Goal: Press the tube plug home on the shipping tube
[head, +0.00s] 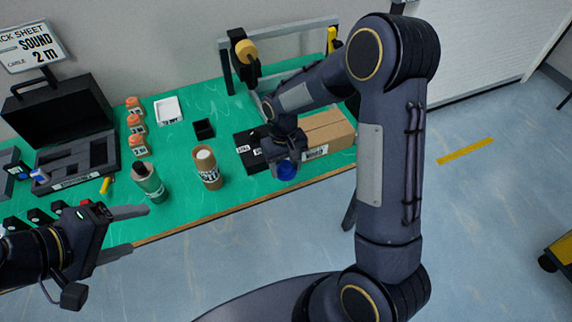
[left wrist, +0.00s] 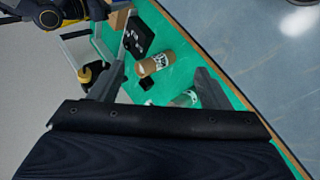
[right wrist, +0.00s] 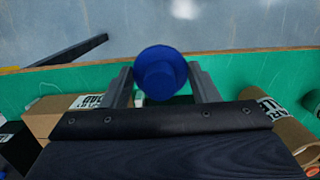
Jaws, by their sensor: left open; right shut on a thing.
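The shipping tube (head: 207,170) is a brown cardboard cylinder standing upright on the green bench, with something pale showing inside its top. It also shows in the left wrist view (left wrist: 154,64) and at the right edge of the right wrist view (right wrist: 285,132). The blue tube plug (head: 287,171) is in my right gripper (head: 288,160); in the right wrist view the plug (right wrist: 160,74) sits between the two fingers. It is to the right of the tube and apart from it. My left gripper (head: 128,230) is open and empty at the bench's front edge, left of the tube.
A green bottle-like cylinder (head: 149,183) stands left of the tube. A cardboard box (head: 327,132) lies behind my right gripper. Green bench surface between bottle and tube is clear.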

